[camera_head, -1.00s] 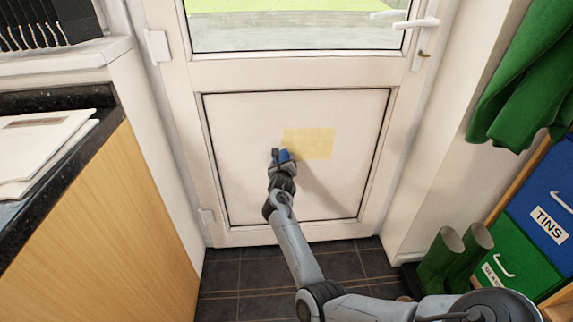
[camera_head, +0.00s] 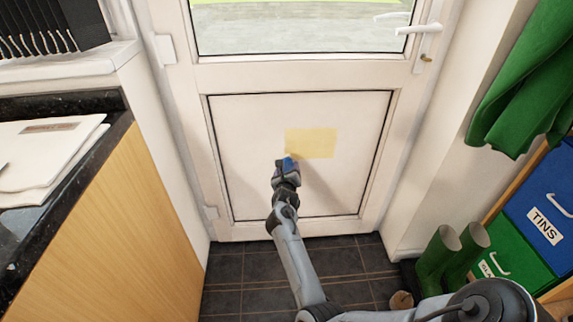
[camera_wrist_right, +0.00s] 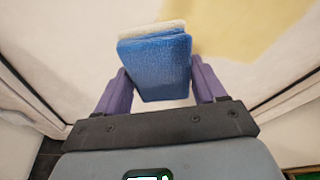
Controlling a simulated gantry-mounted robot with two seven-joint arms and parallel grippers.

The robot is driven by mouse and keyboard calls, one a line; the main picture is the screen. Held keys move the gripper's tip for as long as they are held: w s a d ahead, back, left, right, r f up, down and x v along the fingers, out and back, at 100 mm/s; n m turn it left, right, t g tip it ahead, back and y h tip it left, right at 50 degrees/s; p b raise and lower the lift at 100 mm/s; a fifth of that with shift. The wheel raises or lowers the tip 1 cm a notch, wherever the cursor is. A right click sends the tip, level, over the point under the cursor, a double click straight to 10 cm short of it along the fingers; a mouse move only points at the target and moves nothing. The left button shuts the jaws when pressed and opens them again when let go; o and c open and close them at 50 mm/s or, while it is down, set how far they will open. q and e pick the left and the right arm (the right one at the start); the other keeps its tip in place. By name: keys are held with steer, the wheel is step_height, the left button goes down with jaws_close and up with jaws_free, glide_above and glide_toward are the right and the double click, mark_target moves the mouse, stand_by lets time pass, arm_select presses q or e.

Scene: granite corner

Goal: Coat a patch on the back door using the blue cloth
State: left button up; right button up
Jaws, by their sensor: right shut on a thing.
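The back door (camera_head: 250,190) is white, with a window above and a framed lower panel. A pale yellow patch (camera_head: 312,143) is on that panel, right of its middle; part of it also shows in the wrist view (camera_wrist_right: 225,28). My right gripper (camera_head: 288,164) is in front of the panel at the patch's lower left. In the wrist view its two purple fingers are shut on the blue cloth (camera_wrist_right: 158,65), a folded block with a pale far edge. I cannot tell whether the cloth touches the door. My left gripper is not in view.
A counter with papers (camera_head: 40,150) stands at left. A green garment (camera_head: 520,105) hangs at right, above green boots (camera_head: 450,255) and blue and green bins (camera_head: 545,215). The door handle (camera_head: 418,28) is at upper right. Dark floor tiles lie below.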

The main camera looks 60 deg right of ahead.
steer(key=shift+s+a, duration=0.2)
stand_by(0.3)
steer(key=shift+s+a+r+p, duration=0.1)
steer(key=shift+s+a+p, duration=0.15)
steer(key=shift+a+p, duration=0.15)
steer(key=shift+s+a+p, duration=0.4)
steer(key=shift+a, duration=0.1)
steer(key=shift+c, duration=0.6)
steer(key=shift+s+a, duration=0.2)
steer(key=shift+a, duration=0.05)
